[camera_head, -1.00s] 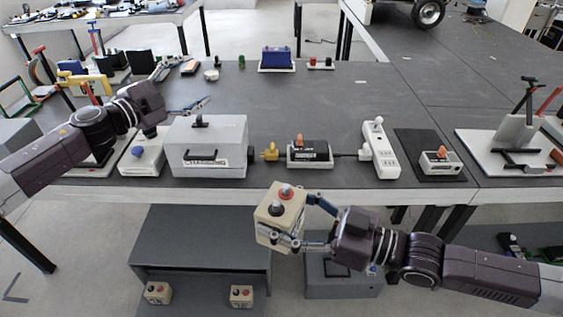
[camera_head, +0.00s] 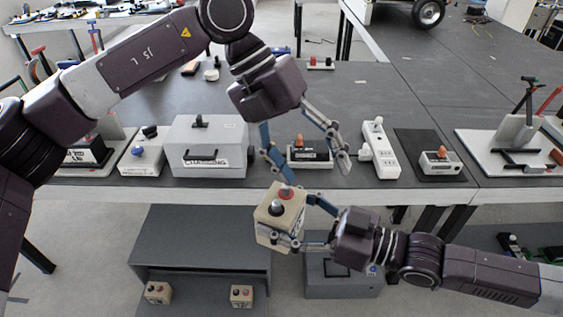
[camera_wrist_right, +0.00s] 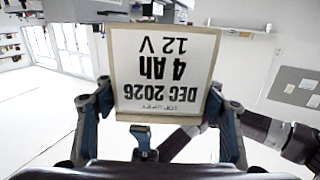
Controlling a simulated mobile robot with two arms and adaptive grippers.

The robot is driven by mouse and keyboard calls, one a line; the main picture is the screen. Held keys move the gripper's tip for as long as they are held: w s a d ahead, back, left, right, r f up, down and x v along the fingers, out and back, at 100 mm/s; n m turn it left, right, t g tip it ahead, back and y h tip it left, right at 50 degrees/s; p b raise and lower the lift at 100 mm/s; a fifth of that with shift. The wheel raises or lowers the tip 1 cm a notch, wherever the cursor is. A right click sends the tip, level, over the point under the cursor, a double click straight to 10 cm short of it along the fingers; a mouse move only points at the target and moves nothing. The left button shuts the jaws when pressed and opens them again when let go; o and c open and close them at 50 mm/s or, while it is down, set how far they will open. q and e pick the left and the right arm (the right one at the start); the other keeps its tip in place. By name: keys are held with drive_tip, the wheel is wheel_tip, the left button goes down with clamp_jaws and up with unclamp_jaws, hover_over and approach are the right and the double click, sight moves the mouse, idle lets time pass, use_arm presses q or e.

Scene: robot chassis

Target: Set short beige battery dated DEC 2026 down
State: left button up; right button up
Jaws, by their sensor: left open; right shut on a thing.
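The short beige battery (camera_head: 268,226), with a red and a black terminal on top, is held in front of the table edge by my right gripper (camera_head: 290,220). In the right wrist view the battery (camera_wrist_right: 165,75) shows an upside-down label reading DEC 2026, 4 Ah, 12 V, between the two fingers (camera_wrist_right: 165,120). My left gripper (camera_head: 315,168) is open, fingers pointing down, just above and behind the battery. In the picture it overlaps the charger (camera_head: 309,157); contact with the battery cannot be told.
On the grey table (camera_head: 375,80) stand a grey box labelled CHARGING (camera_head: 205,150), a white power strip (camera_head: 381,155) and a small device with an orange switch (camera_head: 440,160). Below are a grey shelf (camera_head: 200,245) with two small beige batteries (camera_head: 241,295) and a grey box (camera_head: 340,285).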

sight(281, 201)
use_arm(q)
drive_tip(key=a+y, duration=0.1)
drive_tip(key=a+t+y, duration=0.1)
drive_tip(key=y, duration=0.1)
drive_tip(key=a+t+y, duration=0.1)
drive_tip(key=a+y, duration=0.1)
drive_tip(key=shift+s+r+m, duration=0.35)
drive_tip(key=shift+s+m, duration=0.05)
use_arm(e)
drive_tip(key=shift+r, duration=0.3)
use_arm(q)
drive_tip(key=shift+w+a+t+y, duration=0.1)
drive_tip(key=shift+a+t+y, duration=0.2)
drive_tip(key=shift+a, duration=0.15)
wheel_tip(281, 201, down, 12)
drive_tip(key=shift+a+r, duration=0.1)
drive_tip(key=shift+r, duration=0.05)
drive_tip(key=shift+c, duration=0.5)
clamp_jaws()
drive_tip(key=shift+r, duration=0.15)
use_arm(e)
drive_tip(key=o, duration=2.1)
drive_tip(key=shift+f, duration=0.1)
drive_tip(key=shift+o, duration=0.2)
drive_tip(key=shift+f, duration=0.1)
drive_tip(key=shift+d, duration=0.1)
